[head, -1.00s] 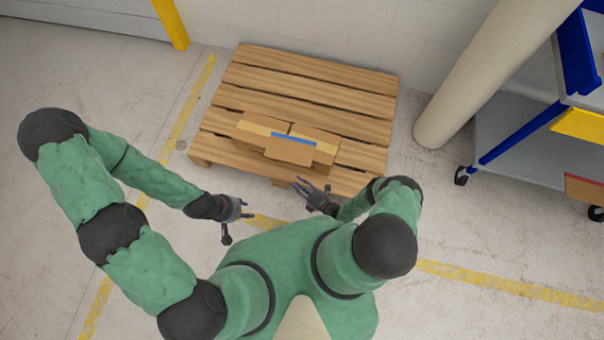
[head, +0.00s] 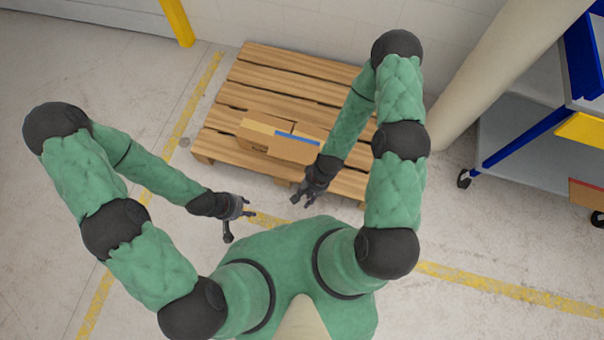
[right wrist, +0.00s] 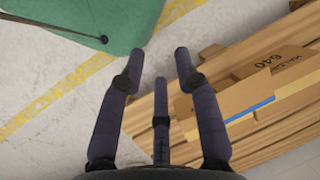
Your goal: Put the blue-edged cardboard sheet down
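The blue-edged cardboard sheet (head: 297,149) leans against cardboard boxes on the wooden pallet, its blue edge uppermost. It also shows in the right wrist view (right wrist: 236,126), partly behind my finger. My right gripper (head: 302,197) is open and empty, in front of the sheet, near the pallet's front edge. In the right wrist view its fingers (right wrist: 157,62) are spread with nothing between them. My left gripper (head: 241,215) is open and empty over the floor, left of the right gripper and off the pallet.
The wooden pallet (head: 290,70) carries the cardboard boxes (head: 255,131) and has bare slats behind them. A beige column (head: 490,75) and a blue-framed cart (head: 520,130) stand at the right. A yellow post (head: 177,20) is at the back left.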

